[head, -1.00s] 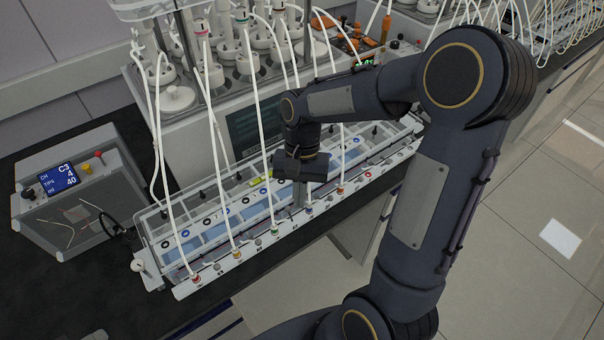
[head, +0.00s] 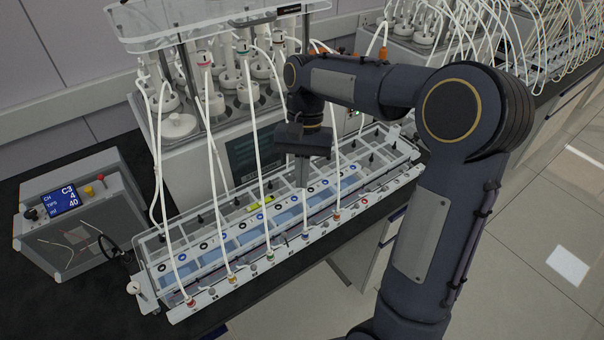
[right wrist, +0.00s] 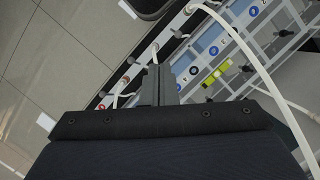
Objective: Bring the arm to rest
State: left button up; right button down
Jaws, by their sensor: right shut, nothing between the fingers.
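My right arm reaches in from the lower right in the head view. Its right gripper (head: 301,184) points down above the long clear trough unit (head: 160,268) with blue-lined cells and numbered ports. The fingers are shut with nothing between them. The gripper also shows in the right wrist view (right wrist: 159,80), over the trough's front edge. From these views I cannot tell how high above the trough the fingertips are. My left gripper is not in view.
White tubes (head: 260,150) rise from the trough's front ports to the reactor rack (head: 215,85) behind, close beside my gripper. A grey control box (head: 70,220) with a blue display stands at left. A yellow-green piece (head: 262,202) lies on the trough. Open floor (head: 540,220) is at right.

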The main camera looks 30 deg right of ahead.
dwell(0.3)
jog(key=s+a+n+t, duration=0.2)
jog(key=s+n+t, duration=0.1)
jog(key=s, duration=0.6)
jog(key=s+a+n+t+y, duration=0.1)
jog(key=s+a+n+t, duration=0.1)
jog(key=s+t, duration=0.3)
jog(key=s+a, duration=0.1)
jog(key=s, duration=0.3)
jog(key=shift+f+n+y, duration=0.3)
jog(key=shift+f+n, duration=0.05)
jog(key=shift+n, duration=0.05)
